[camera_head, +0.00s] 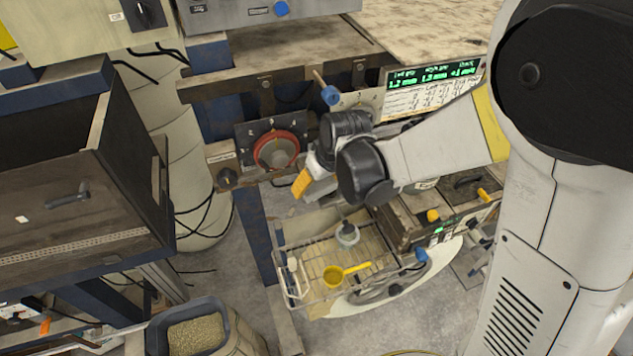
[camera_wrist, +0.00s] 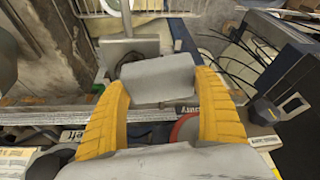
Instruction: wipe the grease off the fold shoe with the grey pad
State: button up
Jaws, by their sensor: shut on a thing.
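My gripper (camera_wrist: 163,95) shows in the wrist view with its two yellow fingers on either side of the grey pad (camera_wrist: 157,78), shut on it. The pad is a plain, light grey block. A grey metal piece (camera_wrist: 112,50) lies beyond the pad; it may be the fold shoe, but I cannot tell for sure. I cannot make out grease on it, or whether the pad touches it. In the head view a yellow finger of my gripper (camera_head: 302,183) points down, just right of a red-ringed dial (camera_head: 266,163). The pad and fold shoe are not clear there.
A wire basket (camera_head: 290,263) below my gripper holds a yellow scoop (camera_head: 334,277) and a small bottle (camera_head: 347,235). A green-lit display (camera_head: 435,75) stands behind my arm. A dark cabinet (camera_head: 75,215) is at left, and a bin of granules (camera_head: 196,335) at the bottom.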

aim_at(332, 180)
jog(key=shift+f+b, duration=0.65)
jog(key=shift+f, duration=0.05)
jog(key=shift+w+d+r, duration=0.1)
jog(key=shift+w+d, duration=0.15)
jog(key=shift+d, duration=0.65)
jog(key=shift+w+d, duration=0.25)
jog(key=shift+d, duration=0.65)
jog(key=shift+w+d+b, duration=0.25)
jog(key=shift+d+b, duration=0.15)
jog(key=shift+d, duration=0.5)
jog(key=shift+w+d+b, duration=0.25)
jog(key=shift+d+b, duration=0.15)
jog(key=shift+d, duration=0.5)
jog(key=shift+a, duration=0.1)
jog(key=shift+s+a+b, duration=0.2)
jog(key=shift+s+a, duration=0.15)
jog(key=shift+a, duration=0.85)
jog(key=shift+s+a+b, duration=0.2)
jog(key=shift+s+a, duration=0.1)
jog(key=shift+a, duration=0.9)
jog(key=shift+s+a+b, duration=0.2)
jog(key=shift+s+a, duration=0.15)
jog(key=shift+a, duration=0.85)
